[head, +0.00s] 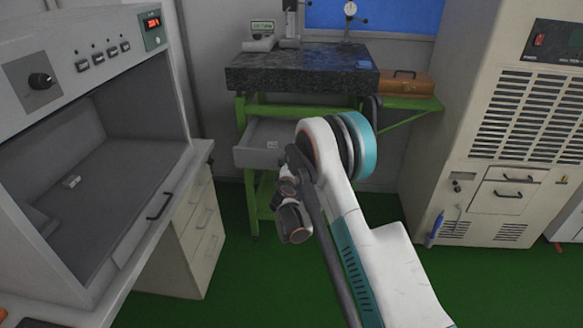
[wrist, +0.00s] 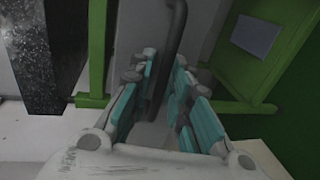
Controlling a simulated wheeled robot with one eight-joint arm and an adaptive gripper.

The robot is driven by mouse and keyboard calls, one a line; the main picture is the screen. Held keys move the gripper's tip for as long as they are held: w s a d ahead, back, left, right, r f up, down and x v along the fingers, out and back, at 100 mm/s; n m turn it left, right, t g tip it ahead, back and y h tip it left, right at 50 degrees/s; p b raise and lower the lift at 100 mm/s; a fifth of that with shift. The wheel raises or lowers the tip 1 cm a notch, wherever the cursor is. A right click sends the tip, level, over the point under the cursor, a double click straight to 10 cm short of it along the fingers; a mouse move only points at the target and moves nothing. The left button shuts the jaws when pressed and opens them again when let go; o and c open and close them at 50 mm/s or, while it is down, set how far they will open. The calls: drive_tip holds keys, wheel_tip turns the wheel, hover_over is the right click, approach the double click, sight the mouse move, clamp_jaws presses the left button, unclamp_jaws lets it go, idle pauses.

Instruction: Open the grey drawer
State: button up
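The grey drawer (head: 256,157) sits under a dark granite plate in a green stand in the head view. It is pulled out part of the way, its inside shows, and a small pale item lies in it. My arm covers its right part. My gripper (wrist: 160,95) shows in the wrist view with its teal-padded fingers apart. A dark bar-shaped handle (wrist: 174,38) runs between the fingers. I cannot tell whether either finger touches it. In the head view my gripper's fingertips are hidden behind my arm.
The granite plate (head: 300,72) carries gauges, and a wooden box (head: 405,84) lies beside it on a green side shelf. A bench cabinet (head: 185,235) stands at left and a large vented cabinet (head: 480,150) at right. Green floor (head: 230,275) is clear between them.

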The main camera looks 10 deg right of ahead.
drive_tip(key=v, duration=1.2)
idle(0.3)
drive_tip(key=s+d+r+m+g, duration=0.2)
drive_tip(key=s+d+r+m, duration=0.2)
drive_tip(key=s+r, duration=0.4)
drive_tip(key=s+d+r+m+g, duration=0.2)
drive_tip(key=s+d+r+m, duration=0.15)
drive_tip(key=s+r, duration=0.5)
drive_tip(key=s+a+r+m+g+y, duration=0.1)
drive_tip(key=s+m+g+y, duration=0.1)
drive_tip(key=s, duration=1)
drive_tip(key=s+a+r+m+g+y, duration=0.1)
drive_tip(key=s+m, duration=0.4)
drive_tip(key=s, duration=0.8)
drive_tip(key=shift+a+r+g+y, duration=0.4)
drive_tip(key=shift+a+y, duration=0.25)
drive_tip(key=shift+y, duration=0.25)
